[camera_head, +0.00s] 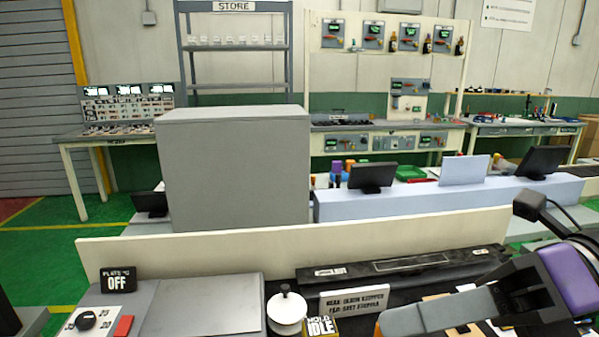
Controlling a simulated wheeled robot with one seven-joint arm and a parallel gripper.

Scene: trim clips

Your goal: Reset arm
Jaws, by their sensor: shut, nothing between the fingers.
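My gripper (400,320) reaches in from the lower right, with a long grey finger pointing left over the front bench. Its fingers are shut with nothing visible held between them. Its purple and dark body (566,275) is at the right edge, with a black block on a stalk above it. The gripper hides part of the bench's right side. No trim clip can be made out in this view.
The bench holds a plate marked OFF (118,280), a dial (86,319), a white knobbed pot (287,308), a block marked IDLE (321,327), a lettered sign (354,301) and a long black case (400,264). A cream back board (300,247) stands behind them.

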